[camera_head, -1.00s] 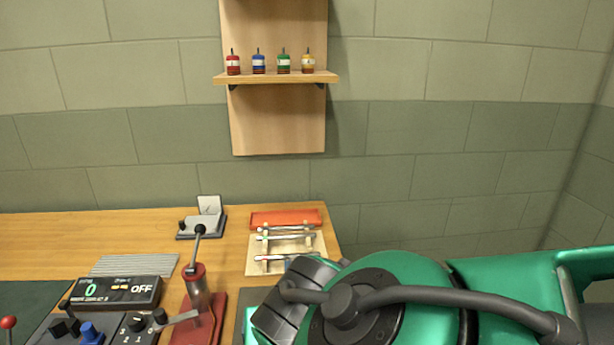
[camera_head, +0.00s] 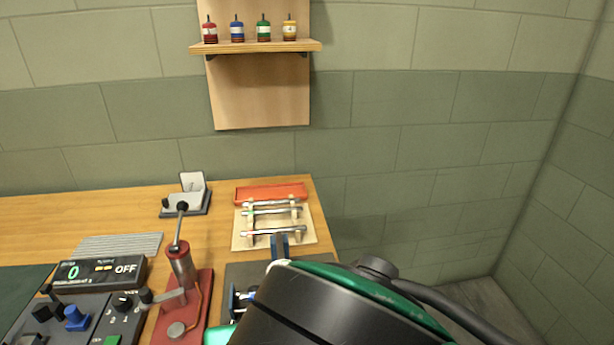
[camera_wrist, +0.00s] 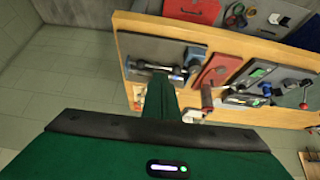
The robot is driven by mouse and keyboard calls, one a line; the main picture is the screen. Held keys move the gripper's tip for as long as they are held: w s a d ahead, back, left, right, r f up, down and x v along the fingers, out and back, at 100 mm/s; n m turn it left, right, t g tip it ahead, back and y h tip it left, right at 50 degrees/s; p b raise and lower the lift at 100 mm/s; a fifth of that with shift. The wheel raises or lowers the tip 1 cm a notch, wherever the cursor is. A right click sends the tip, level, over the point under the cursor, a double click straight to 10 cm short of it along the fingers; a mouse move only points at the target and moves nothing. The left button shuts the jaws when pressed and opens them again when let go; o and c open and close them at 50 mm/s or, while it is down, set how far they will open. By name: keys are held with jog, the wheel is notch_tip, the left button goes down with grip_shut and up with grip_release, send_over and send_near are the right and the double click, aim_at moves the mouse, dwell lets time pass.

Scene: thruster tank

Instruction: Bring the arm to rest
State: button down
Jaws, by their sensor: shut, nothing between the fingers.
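My gripper (camera_wrist: 160,84) shows in the wrist view as a narrow green shape beyond the dark edge of my green wrist housing. It is shut and empty. Its tips overlap the edge of the bench in the picture, near a blue and dark clamp-like device (camera_wrist: 172,70); I cannot tell the gap. In the head view my black and green arm (camera_head: 330,310) fills the lower middle and hides the gripper.
The wooden bench (camera_head: 130,205) carries a control box (camera_head: 100,274), a red-based lever pump (camera_head: 184,268), a rack of metal rods (camera_head: 272,222) and a red tray (camera_head: 270,193). A wall shelf (camera_head: 255,47) holds several small coloured bottles. Floor right of the bench is clear.

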jog(key=shift+s+r, duration=0.1)
jog(key=shift+s, duration=0.3)
jog(key=shift+d, duration=0.1)
